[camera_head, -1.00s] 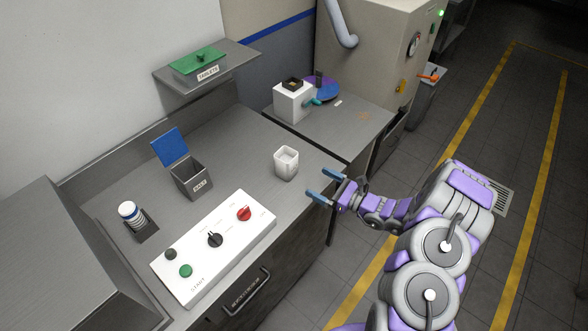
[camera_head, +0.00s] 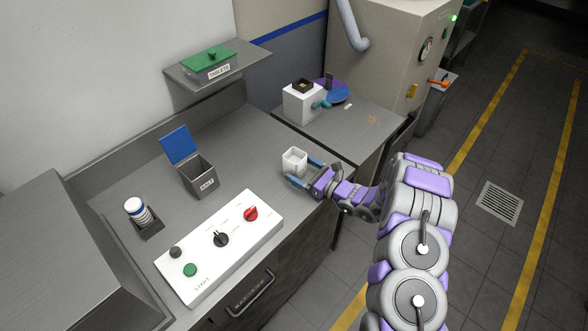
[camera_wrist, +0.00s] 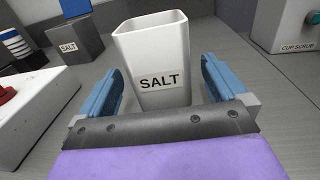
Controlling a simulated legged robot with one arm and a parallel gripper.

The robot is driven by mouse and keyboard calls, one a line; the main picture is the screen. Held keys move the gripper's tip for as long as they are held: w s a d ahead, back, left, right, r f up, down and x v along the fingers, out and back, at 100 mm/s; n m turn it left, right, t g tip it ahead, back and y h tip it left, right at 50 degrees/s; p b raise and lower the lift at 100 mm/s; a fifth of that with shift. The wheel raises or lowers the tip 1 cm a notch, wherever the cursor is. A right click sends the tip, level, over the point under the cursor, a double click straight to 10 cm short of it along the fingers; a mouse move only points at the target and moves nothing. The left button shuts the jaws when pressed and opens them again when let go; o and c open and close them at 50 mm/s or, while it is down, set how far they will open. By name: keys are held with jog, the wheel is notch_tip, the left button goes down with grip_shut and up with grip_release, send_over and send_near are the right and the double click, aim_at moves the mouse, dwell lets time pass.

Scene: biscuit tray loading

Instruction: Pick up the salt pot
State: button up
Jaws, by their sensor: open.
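The salt pot (camera_head: 294,160) is a small white open-topped square cup standing upright on the grey counter. In the wrist view the salt pot (camera_wrist: 152,62) faces me with its SALT label. My gripper (camera_head: 306,172) is open, at counter height on the near right side of the pot. In the wrist view the blue fingers of my gripper (camera_wrist: 160,92) stand to the left and right of the pot's lower part, with a gap on each side. The pot's base is partly hidden behind the gripper's front edge.
A grey bin (camera_head: 198,180) with a raised blue lid, labelled SALT in the wrist view, stands left of the pot. A white control panel (camera_head: 206,262) with knobs lies in front. A white cup-scrub box (camera_head: 303,104) stands behind. Bare counter (camera_head: 245,150) lies between bin and pot.

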aim_at(288, 154)
jog(key=shift+b+x, duration=0.3)
jog(key=shift+x, duration=2.4)
jog(key=shift+d, duration=0.1)
jog(key=c, duration=1.3)
jog(key=shift+o, duration=0.2)
jog(key=shift+r, duration=0.15)
jog(key=shift+r+p, duration=0.4)
jog(key=shift+r, duration=1.25)
jog(key=shift+s+d+r+p, duration=0.3)
jog(key=shift+s+d, duration=0.9)
jog(key=shift+s, duration=1.2)
jog(key=shift+s+d+r+p, duration=0.25)
jog(key=shift+s+d, duration=1)
jog(key=shift+s, duration=1.1)
jog(key=shift+s+d+r+p, duration=0.25)
jog(key=shift+s+d, duration=0.95)
jog(key=shift+s, duration=1.2)
